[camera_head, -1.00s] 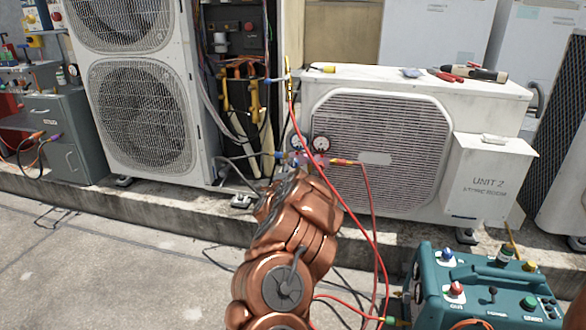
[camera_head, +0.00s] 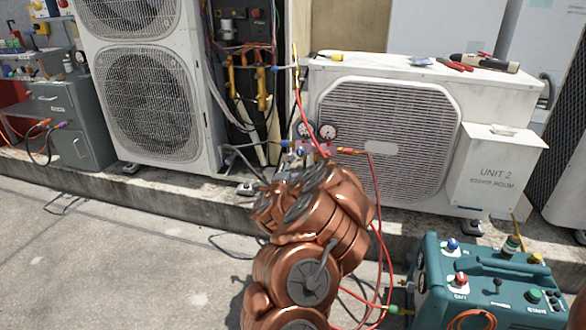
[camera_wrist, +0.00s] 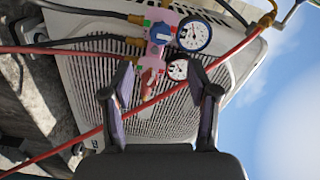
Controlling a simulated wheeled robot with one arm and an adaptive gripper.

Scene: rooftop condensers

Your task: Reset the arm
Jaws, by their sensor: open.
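My copper-coloured arm rises from the bottom middle of the head view and hides my gripper there. In the wrist view my gripper (camera_wrist: 160,103) is open, its two fingers apart. A pink gauge manifold (camera_wrist: 162,32) with two round dials and a blue knob shows beyond the fingertips. A red hose (camera_wrist: 60,145) crosses the wrist view diagonally and passes between or behind the fingers; I cannot tell which. In the head view the manifold (camera_head: 312,148) is by the left front of the white UNIT 2 condenser (camera_head: 390,150), partly above my arm.
A teal machine (camera_head: 480,285) with knobs stands at the lower right, with red hoses near it. A tall two-fan condenser (camera_head: 150,100) and a grey cabinet (camera_head: 72,120) stand at the left. Tools (camera_head: 470,64) lie on the condenser's top. The left foreground floor is clear.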

